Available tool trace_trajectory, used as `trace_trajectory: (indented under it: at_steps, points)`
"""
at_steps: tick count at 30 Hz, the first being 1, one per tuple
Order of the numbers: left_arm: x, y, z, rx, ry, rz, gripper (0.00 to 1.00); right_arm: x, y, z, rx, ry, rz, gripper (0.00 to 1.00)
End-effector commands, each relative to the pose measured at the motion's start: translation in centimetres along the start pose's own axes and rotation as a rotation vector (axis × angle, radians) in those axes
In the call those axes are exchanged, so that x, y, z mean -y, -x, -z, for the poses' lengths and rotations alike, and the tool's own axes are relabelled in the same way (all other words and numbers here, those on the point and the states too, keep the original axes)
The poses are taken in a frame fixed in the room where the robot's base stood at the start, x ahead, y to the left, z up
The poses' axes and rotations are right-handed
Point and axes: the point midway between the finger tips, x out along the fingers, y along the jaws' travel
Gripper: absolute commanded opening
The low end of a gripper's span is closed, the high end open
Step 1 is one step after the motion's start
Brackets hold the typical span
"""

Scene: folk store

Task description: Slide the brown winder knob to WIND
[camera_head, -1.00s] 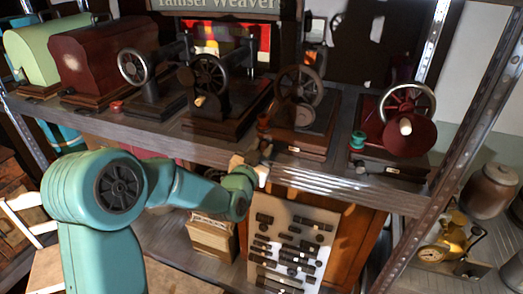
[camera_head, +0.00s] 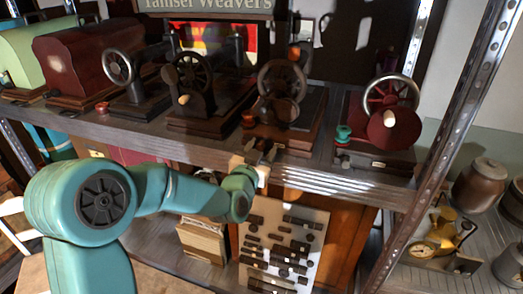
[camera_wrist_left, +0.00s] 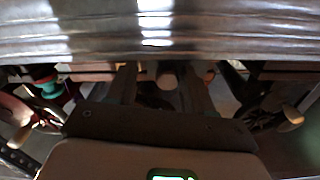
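A dark sewing machine with a brown handwheel (camera_head: 282,80) stands on the shelf, with a small orange-red knob (camera_head: 248,119) at its left front. My left gripper (camera_head: 263,153) is at the shelf's front edge, just below and in front of that machine. In the left wrist view, which looks upside down, the left gripper (camera_wrist_left: 160,88) has its two fingers apart. A brownish round end (camera_wrist_left: 167,76) shows between them, with gaps on both sides. I cannot tell whether this is the winder knob. No WIND label can be read. My right gripper is out of view.
A red-wheeled machine (camera_head: 390,100) with a green knob (camera_head: 343,133) stands to the right, and other machines stand to the left. The metal shelf post (camera_head: 455,110) rises at the right. The shelf's front edge (camera_wrist_left: 155,40) crosses the wrist view closely.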

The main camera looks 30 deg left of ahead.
Motion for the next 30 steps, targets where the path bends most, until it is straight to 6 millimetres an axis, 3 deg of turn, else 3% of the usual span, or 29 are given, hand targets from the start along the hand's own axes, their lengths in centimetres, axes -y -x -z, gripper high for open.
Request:
trace_trajectory:
  at_steps: [5, 8, 22, 24, 30]
  points:
    - [0.1, 0.4, -0.1, 0.000, 0.000, 0.002, 0.52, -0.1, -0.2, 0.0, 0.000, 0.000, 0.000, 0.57]
    - [0.0, 1.7, -0.2, -0.001, 0.000, 0.002, 0.52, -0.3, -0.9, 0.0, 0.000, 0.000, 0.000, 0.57]
    - [-0.3, 14.0, -0.1, -0.003, 0.000, 0.001, 0.52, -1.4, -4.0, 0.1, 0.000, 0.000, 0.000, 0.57]
    - [-0.3, 14.5, -0.6, -0.007, -0.003, 0.005, 0.52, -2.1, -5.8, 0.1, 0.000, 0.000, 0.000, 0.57]
    - [-0.3, 15.9, -0.2, -0.003, -0.002, 0.003, 0.52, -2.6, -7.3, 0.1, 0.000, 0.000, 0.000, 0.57]
